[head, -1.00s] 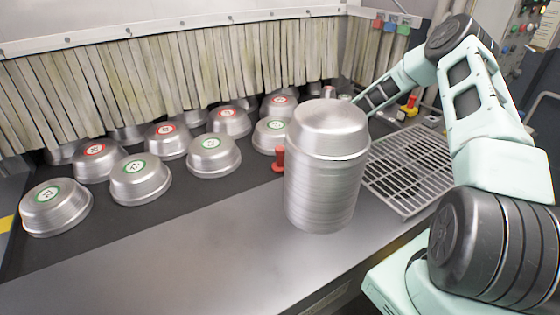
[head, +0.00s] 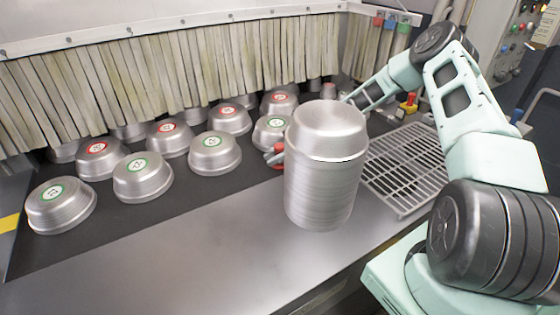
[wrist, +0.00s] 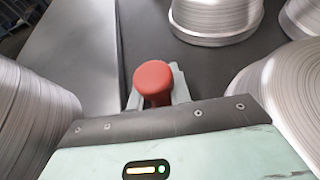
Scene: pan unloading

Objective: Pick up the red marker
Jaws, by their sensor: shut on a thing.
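The red marker (wrist: 154,78) shows in the wrist view as a round red knob on a narrower red stem. My gripper (wrist: 157,95) is shut on it, with pale finger parts on both sides of the stem. In the head view a small part of the red marker (head: 276,150) shows at the left edge of the tall pan stack, with a bit of my gripper (head: 272,158) beside it. The stack hides the rest of the gripper. I cannot tell whether the marker's base touches the surface.
A tall stack of metal pans (head: 325,180) stands right beside the gripper. Several upturned pans with red or green labels, such as the near one (head: 143,182), sit on the dark belt. A wire rack (head: 405,170) lies to the right.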

